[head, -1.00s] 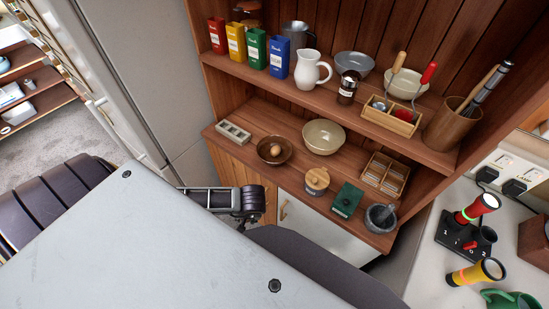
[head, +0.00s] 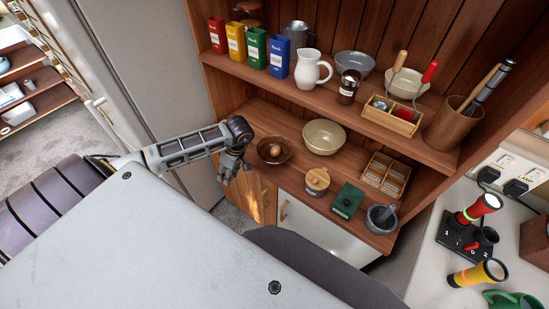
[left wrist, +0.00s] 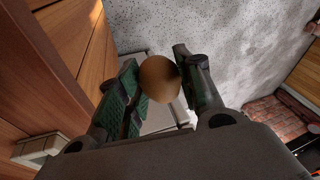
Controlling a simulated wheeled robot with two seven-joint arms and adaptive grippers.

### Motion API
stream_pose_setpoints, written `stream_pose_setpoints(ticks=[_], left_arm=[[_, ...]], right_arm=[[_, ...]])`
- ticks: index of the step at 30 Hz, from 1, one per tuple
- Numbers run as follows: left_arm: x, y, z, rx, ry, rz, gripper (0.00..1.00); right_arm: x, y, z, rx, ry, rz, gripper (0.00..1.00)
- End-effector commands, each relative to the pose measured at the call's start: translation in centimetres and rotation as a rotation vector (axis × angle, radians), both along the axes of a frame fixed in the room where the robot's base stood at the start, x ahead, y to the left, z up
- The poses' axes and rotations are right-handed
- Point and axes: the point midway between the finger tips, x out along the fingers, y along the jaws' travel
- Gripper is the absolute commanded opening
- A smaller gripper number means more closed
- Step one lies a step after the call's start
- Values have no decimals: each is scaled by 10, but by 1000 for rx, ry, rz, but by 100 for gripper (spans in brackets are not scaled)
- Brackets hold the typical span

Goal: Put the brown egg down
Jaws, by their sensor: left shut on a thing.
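My left gripper (head: 231,173) hangs beside the left end of the lower wooden shelf in the head view, left of a brown bowl. In the left wrist view the gripper (left wrist: 155,82) is shut on the brown egg (left wrist: 158,78), which sits between the green-padded fingers, with floor behind it. I cannot make out this held egg in the head view. Another brownish egg (head: 276,150) lies in the brown bowl (head: 263,158). My right gripper is not in view.
The lower shelf also carries a cream bowl (head: 323,137), a lidded jar (head: 317,181), a green box (head: 346,201), a mortar (head: 380,218) and a divided wooden box (head: 385,174). A pale block (left wrist: 40,148) shows at the wrist view's lower left.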

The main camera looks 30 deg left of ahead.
Motion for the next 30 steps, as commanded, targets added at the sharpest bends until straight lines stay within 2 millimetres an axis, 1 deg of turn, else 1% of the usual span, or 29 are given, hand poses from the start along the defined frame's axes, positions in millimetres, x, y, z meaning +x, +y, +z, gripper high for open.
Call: stream_pose_setpoints(ticks=[1,4,12,21,30], left_arm=[[7,6,6,3,-2,56,24],[16,15,16,4,0,167,24],[34,34,39,8,8,470,24],[48,50,59,12,19,790,24],[57,58,70,10,30,1092,24]], right_arm=[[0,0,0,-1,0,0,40],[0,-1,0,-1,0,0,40],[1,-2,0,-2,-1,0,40],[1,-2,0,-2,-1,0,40],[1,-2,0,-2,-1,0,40]])
